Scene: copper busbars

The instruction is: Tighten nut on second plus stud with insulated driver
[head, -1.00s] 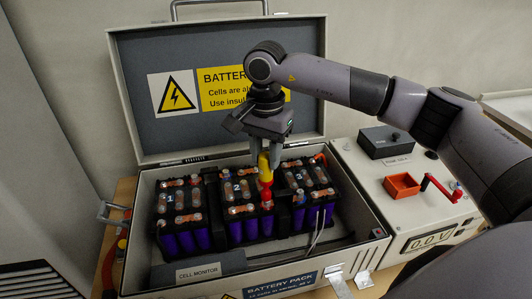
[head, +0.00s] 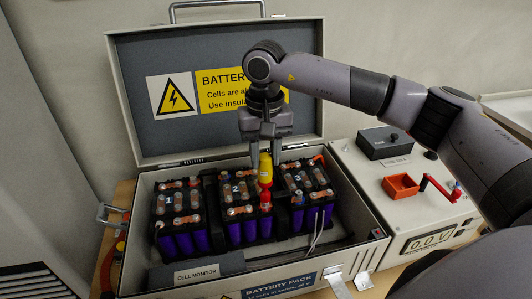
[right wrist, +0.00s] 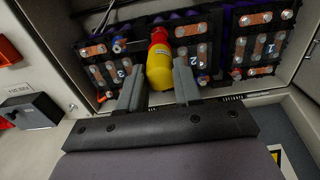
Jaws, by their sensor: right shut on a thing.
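The insulated driver (head: 265,168) has a yellow handle and a red lower part. It stands roughly upright over the right edge of battery module 2 (head: 240,190). My right gripper (head: 265,135) is shut on the top of its handle. In the right wrist view the yellow handle (right wrist: 159,70) sits between the two grey fingers, its red part pointing at the module. The driver's tip, the nut and the stud under it are hidden or too small to make out. My left gripper is not in view.
Module 1 (head: 180,205) and module 3 (head: 305,185) flank module 2 in the open case (head: 365,255). The raised lid (head: 150,60) stands behind my gripper. To the right are an orange tray (head: 401,187), a red crank (head: 440,187) and a meter (head: 433,239).

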